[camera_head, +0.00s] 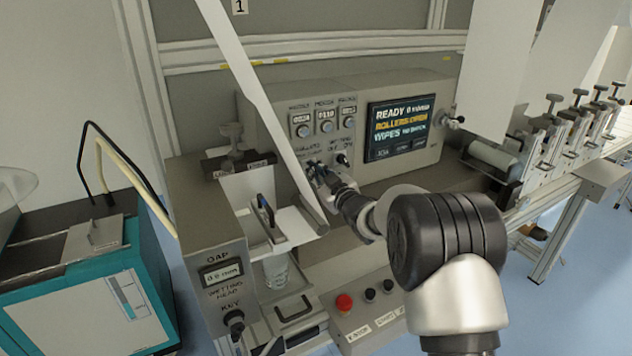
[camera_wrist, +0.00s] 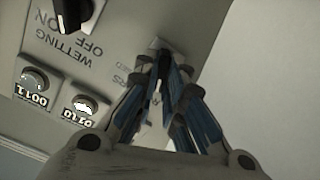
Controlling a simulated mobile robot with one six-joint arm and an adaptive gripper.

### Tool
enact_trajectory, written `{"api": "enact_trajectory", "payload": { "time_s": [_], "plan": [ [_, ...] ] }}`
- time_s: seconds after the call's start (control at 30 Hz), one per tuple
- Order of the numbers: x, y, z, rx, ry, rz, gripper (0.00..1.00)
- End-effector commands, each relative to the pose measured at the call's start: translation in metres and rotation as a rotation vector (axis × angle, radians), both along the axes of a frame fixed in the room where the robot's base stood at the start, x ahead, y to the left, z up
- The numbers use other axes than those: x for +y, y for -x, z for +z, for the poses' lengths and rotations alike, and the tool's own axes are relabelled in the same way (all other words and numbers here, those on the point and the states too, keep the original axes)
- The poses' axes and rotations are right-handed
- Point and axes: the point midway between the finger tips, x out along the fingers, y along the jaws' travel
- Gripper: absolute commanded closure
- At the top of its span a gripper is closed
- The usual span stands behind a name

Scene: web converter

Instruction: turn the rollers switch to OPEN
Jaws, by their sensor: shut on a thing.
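The grey control panel (camera_head: 285,125) carries the ROLLERS switch, below the row of round dials. My gripper (camera_head: 318,170) reaches it from the right and covers most of it. The screen (camera_head: 400,128) shows READY and a yellow ROLLERS line whose last word looks like OPEN, though blurred.
The black WETTING knob (camera_head: 342,158) sits just right of my gripper, and it also shows in the wrist view (camera_wrist: 73,12). A slanted white web (camera_head: 262,95) hangs left of my gripper. A red button (camera_head: 344,302) is on the lower box.

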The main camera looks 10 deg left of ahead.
Motion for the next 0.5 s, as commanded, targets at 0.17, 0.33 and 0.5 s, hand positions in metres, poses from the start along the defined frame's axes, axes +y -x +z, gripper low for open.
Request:
{"api": "enact_trajectory", "payload": {
  "time_s": [0.17, 0.33, 0.5],
  "plan": [
    [0.0006, 0.0001, -0.0008, -0.046, 0.064, 0.0, 1.0],
    [0.0008, 0.0001, 0.0001, -0.069, 0.099, 0.001, 1.0],
    [0.0008, 0.0001, 0.0007, -0.077, 0.112, 0.0, 1.0]
  ]
}}
